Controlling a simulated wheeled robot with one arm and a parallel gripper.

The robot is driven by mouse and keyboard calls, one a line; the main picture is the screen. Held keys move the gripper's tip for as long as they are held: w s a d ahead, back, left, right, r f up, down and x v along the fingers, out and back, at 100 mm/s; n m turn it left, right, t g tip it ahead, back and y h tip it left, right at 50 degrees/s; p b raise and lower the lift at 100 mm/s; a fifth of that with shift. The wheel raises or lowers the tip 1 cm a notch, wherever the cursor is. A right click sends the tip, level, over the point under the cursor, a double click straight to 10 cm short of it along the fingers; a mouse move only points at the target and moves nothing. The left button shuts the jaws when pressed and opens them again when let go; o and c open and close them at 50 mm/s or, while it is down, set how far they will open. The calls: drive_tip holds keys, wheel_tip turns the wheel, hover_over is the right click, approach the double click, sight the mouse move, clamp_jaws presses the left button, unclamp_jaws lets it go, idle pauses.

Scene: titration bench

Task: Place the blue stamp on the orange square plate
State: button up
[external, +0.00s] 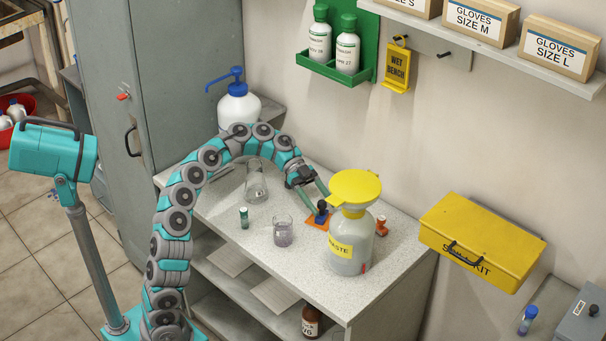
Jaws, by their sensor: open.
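The blue stamp (321,218), with a dark knob on top, stands upright on the orange square plate (311,222) on the bench top. The waste bottle hides part of the plate's right side. My gripper (320,202) reaches down from the upper left with its jaws open. Its fingertips are close around or just above the stamp's knob; I cannot tell whether they touch it.
The waste bottle (351,246) with a yellow funnel stands right beside the plate. A beaker (282,231), a green-capped vial (244,217) and a glass flask (256,183) stand to the left. A small orange item (381,226) is behind the bottle. The bench's front left is clear.

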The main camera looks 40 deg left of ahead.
drive_tip(key=v, duration=0.4)
drive_tip(key=shift+w+a+f, duration=0.1)
wheel_tip(320, 180, up, 7)
drive_tip(key=p, duration=0.1)
drive_tip(key=shift+p, duration=0.3)
